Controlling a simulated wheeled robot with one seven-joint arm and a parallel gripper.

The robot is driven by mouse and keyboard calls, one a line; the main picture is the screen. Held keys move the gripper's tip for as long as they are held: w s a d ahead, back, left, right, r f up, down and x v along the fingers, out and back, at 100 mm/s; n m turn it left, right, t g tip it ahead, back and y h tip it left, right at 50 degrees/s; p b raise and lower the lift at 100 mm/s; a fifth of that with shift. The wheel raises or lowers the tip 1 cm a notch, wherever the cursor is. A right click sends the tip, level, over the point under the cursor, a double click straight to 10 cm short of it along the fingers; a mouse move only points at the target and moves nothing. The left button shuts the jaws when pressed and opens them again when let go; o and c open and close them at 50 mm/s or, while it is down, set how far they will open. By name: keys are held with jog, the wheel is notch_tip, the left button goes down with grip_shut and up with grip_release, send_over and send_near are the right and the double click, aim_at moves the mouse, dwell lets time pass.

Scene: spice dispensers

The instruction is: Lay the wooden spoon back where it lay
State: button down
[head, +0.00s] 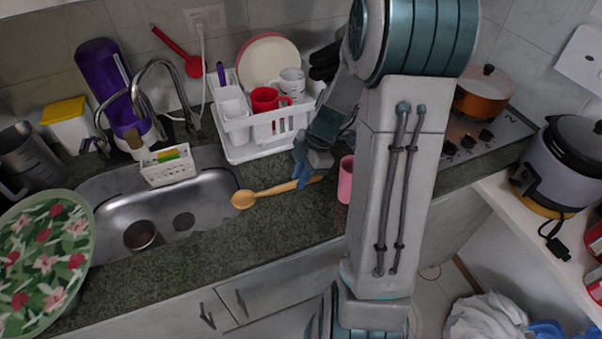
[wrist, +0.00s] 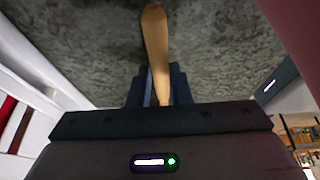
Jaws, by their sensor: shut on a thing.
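The wooden spoon (head: 268,192) is over the dark stone counter (head: 262,222), with its bowl end pointing left toward the sink's right rim. My gripper (head: 312,172) is shut on the spoon's handle near its right end. In the wrist view, the spoon's handle (wrist: 155,50) runs up and away from between the fingers (wrist: 160,88). I cannot tell whether the spoon touches the counter or hangs just above it.
A white dish rack (head: 262,145) with cups and plates stands behind the spoon. A pink cup (head: 345,180) stands close to the right of my gripper. The steel sink (head: 170,205) lies to the left. The counter in front of the spoon is clear.

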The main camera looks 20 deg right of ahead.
jog(key=c, duration=1.3)
grip_release()
jog(key=shift+o, duration=0.2)
jog(key=b+v, duration=0.1)
jog(key=v, duration=1.3)
jog(key=s+a+m+t+h, duration=0.2)
jog(key=s+a+m+h, duration=0.2)
jog(key=s+a+m, duration=0.7)
jog(key=s+m, duration=0.3)
jog(key=m, duration=0.3)
jog(key=shift+r+m+t, duration=0.25)
jog(key=shift+m+t, duration=0.15)
